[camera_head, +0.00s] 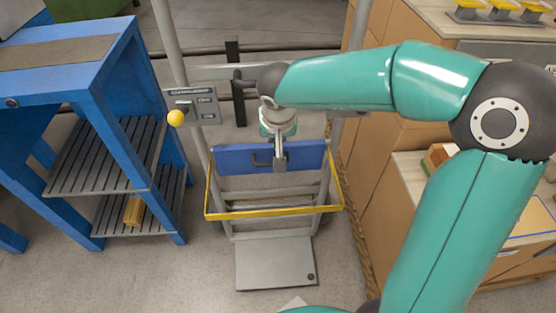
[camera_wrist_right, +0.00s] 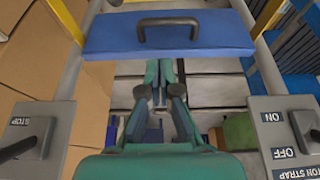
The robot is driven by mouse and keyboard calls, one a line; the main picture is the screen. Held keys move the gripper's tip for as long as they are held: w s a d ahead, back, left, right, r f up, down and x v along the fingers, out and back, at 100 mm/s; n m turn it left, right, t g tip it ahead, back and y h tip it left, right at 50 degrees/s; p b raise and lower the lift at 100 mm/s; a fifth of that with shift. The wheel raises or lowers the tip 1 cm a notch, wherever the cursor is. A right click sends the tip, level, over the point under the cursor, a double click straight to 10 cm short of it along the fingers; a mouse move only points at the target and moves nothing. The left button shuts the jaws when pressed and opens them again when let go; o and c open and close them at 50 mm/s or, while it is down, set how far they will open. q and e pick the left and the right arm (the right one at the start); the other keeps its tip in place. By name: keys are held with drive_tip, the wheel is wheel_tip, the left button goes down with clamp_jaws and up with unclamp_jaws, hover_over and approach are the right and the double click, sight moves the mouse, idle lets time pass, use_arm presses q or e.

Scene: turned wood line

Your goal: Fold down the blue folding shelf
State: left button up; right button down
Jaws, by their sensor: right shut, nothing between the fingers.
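The blue folding shelf (camera_head: 232,160) is a blue panel between the two grey posts of a frame, above a yellow rail. Its exact tilt is hard to judge. A dark handle (camera_head: 258,163) sits on its face. The right wrist view shows the shelf (camera_wrist_right: 110,36) across the top, with the handle (camera_wrist_right: 168,21) near its middle. My right gripper (camera_head: 279,163) is shut and empty, pointing down in front of the shelf and hiding part of it by the handle. In the right wrist view its fingers (camera_wrist_right: 165,75) show below the shelf; contact is not clear. My left gripper is not in view.
A yellow rail (camera_head: 272,213) surrounds the frame above a grey base plate (camera_head: 275,263). A blue rack (camera_head: 92,95) stands left; wooden cabinets (camera_head: 385,190) stand right.

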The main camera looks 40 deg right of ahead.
sight(275, 154)
use_arm(q)
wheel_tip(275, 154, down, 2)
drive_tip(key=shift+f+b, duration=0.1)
drive_tip(key=shift+b, duration=0.85)
use_arm(e)
drive_tip(key=x, duration=0.9)
drive_tip(key=shift+w+f, duration=0.1)
drive_tip(key=shift+f, duration=0.3)
